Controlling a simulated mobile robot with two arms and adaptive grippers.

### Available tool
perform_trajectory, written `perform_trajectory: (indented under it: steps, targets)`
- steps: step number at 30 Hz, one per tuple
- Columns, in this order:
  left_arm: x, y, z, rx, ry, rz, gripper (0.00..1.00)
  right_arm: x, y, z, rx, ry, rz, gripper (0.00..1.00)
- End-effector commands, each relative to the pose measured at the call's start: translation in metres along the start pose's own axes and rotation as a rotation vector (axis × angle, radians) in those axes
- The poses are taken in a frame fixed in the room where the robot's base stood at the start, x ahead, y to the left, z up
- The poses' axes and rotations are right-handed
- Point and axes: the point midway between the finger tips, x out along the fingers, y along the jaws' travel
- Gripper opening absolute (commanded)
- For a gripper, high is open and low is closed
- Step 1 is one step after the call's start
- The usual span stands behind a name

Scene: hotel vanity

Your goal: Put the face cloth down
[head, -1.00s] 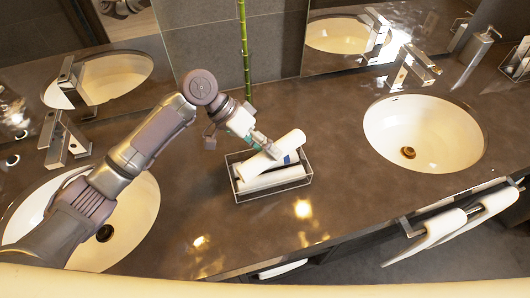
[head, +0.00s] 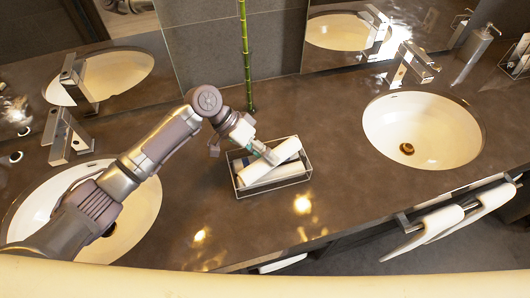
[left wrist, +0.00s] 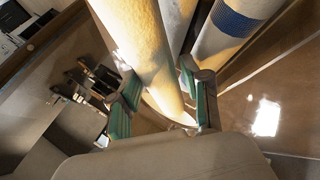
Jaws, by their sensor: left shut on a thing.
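The face cloth (head: 288,148) is a white roll, tilted and lying inside the upper part of the clear tray (head: 238,190). In the left wrist view the cloth (left wrist: 138,40) runs between the green-padded fingers of the gripper (left wrist: 162,92). Whether it rests on the rolls below is hard to tell. Other white rolls (head: 268,178) lie in the tray. One roll with a blue band (left wrist: 235,25) shows beside the held cloth in the wrist view. My right gripper is not in view.
A left basin (head: 140,205) lies under my left arm, with its faucet (head: 65,135) behind. A right basin (head: 440,125) stands clear of the tray. A green bamboo stalk (head: 246,60) rises behind the tray. Towels (head: 435,222) hang at the front right. The counter around the tray is mostly free.

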Motion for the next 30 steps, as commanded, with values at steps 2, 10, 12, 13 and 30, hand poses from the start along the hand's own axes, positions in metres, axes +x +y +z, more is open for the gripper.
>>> perform_trajectory:
  steps: [2,10,12,13,30]
  targets:
    - [0.000,0.000,0.000,0.000,0.001,0.000,0.56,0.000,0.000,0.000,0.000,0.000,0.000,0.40]
    - [0.000,0.000,0.000,0.000,0.000,0.000,0.72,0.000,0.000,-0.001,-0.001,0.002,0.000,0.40]
    - [0.000,0.000,0.000,0.000,0.000,0.000,0.72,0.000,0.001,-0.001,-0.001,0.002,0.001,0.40]
    - [0.000,0.000,0.000,0.000,0.000,0.000,0.72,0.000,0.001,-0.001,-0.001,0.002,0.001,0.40]
    - [-0.089,0.002,-0.002,0.001,0.002,-0.003,0.72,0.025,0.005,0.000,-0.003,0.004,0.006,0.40]
